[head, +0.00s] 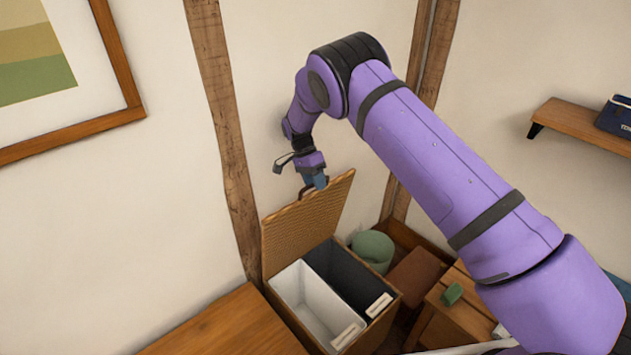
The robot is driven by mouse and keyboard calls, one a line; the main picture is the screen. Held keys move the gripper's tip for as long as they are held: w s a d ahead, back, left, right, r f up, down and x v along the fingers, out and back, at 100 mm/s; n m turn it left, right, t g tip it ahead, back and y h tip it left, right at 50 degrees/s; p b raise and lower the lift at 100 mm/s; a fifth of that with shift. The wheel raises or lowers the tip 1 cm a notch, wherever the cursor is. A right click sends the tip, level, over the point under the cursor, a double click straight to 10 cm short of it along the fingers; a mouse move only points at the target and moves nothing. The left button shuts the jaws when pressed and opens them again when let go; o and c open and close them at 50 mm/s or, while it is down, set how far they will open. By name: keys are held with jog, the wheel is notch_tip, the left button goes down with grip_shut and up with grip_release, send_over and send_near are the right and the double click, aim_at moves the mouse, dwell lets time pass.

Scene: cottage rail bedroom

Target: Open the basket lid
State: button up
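The basket (377,336) stands against the wall at the bottom middle of the head view. Its woven lid (300,232) is raised, standing steeply tilted at the back edge. Inside, a white bin (303,298) and a dark bin (345,283) show, each with a pale label. My gripper (316,182) is at the lid's top edge, close to a dark handle there. Whether its fingers are open or shut, or touch the lid, is too small to tell.
A wooden top (228,328) is left of the basket. A green round container (373,249), a brown box (413,275) and a small wooden table (458,314) with a green block (452,294) are on the right. Wooden posts line the wall; a shelf (575,122) is at upper right.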

jog(key=shift+w+r, duration=0.1)
jog(key=shift+r, duration=0.15)
jog(key=r, duration=0.3)
jog(key=shift+s, duration=0.35)
jog(key=s+d+r, duration=0.1)
jog(key=s+d, duration=0.2)
jog(key=s, duration=1.2)
jog(key=shift+r, duration=0.2)
jog(key=s+d+r+n+t+y, duration=0.15)
jog(key=d+r, duration=0.25)
jog(key=r, duration=0.5)
jog(key=s+d+r+n+t+y, duration=0.1)
jog(key=s+d+r+n, duration=0.2)
jog(key=r, duration=0.6)
jog(key=s+d+r+t+y, duration=0.1)
jog(key=s+d+r+t, duration=0.15)
jog(key=d+r, duration=0.45)
jog(key=s+d+r+n+t, duration=0.2)
jog(key=s+r, duration=0.3)
jog(key=s, duration=0.5)
jog(key=s+d+r+n+t, duration=0.2)
jog(key=s+d+r+n, duration=0.2)
jog(key=s, duration=0.7)
notch_tip(320, 180, up, 3)
jog(key=shift+s+d+f+t, duration=0.2)
jog(key=shift+d+t, duration=0.1)
jog(key=shift+d, duration=0.15)
